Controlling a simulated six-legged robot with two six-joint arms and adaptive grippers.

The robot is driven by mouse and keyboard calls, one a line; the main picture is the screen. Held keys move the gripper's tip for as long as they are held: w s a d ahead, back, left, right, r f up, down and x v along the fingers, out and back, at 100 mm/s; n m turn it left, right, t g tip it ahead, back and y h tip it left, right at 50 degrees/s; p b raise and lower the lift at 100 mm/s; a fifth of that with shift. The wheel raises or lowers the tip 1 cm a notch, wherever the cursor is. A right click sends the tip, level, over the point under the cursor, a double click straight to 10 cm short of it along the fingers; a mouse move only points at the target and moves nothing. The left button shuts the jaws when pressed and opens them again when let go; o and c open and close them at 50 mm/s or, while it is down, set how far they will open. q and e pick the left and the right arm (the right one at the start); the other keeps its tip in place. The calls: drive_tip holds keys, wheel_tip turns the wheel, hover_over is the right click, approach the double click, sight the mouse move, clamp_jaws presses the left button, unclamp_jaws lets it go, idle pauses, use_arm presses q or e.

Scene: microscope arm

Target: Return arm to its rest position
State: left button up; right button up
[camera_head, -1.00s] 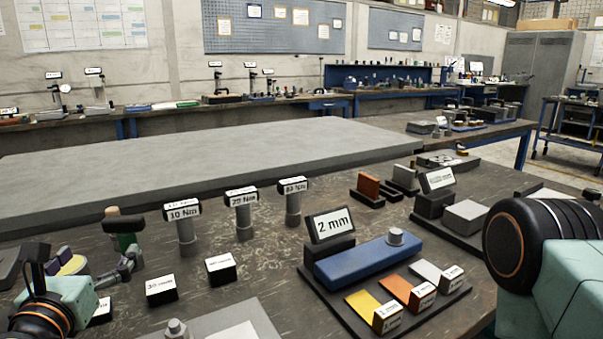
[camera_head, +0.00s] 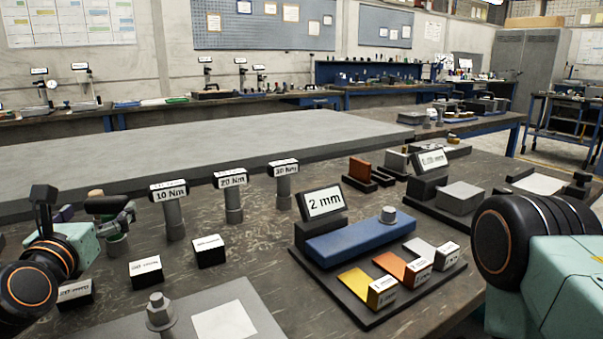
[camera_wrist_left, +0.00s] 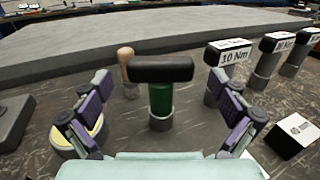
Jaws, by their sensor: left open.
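My left gripper (camera_wrist_left: 160,106) is open. In the left wrist view its two purple-padded fingers stand wide apart, with a green post with a black crossbar top (camera_wrist_left: 160,100) showing between and beyond them. I see no contact with it.
Posts labelled 10 Nm (camera_head: 173,215), 20 Nm (camera_head: 232,205) and 30 Nm (camera_head: 284,190) stand to the right of the left gripper. A blue block (camera_head: 360,235) with a 2 mm sign sits on a dark tray. A grey slab (camera_head: 250,135) lies behind.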

sight(104, 208)
use_arm(q)
drive_tip(key=w+b, duration=0.1)
drive_tip(key=w, duration=0.2)
drive_tip(key=shift+w+a+f, duration=0.1)
drive_tip(key=shift+w+a, duration=0.1)
wheel_tip(104, 208, up, 10)
drive_tip(key=p, duration=0.4)
drive_tip(key=shift+s+r+p, duration=0.1)
drive_tip(key=shift+r+p, duration=0.15)
drive_tip(key=shift+p, duration=0.1)
drive_tip(key=shift+s+f, duration=0.15)
drive_tip(key=shift+s+d, duration=0.1)
drive_tip(key=shift+s, duration=0.35)
drive_tip(key=shift+w, duration=0.1)
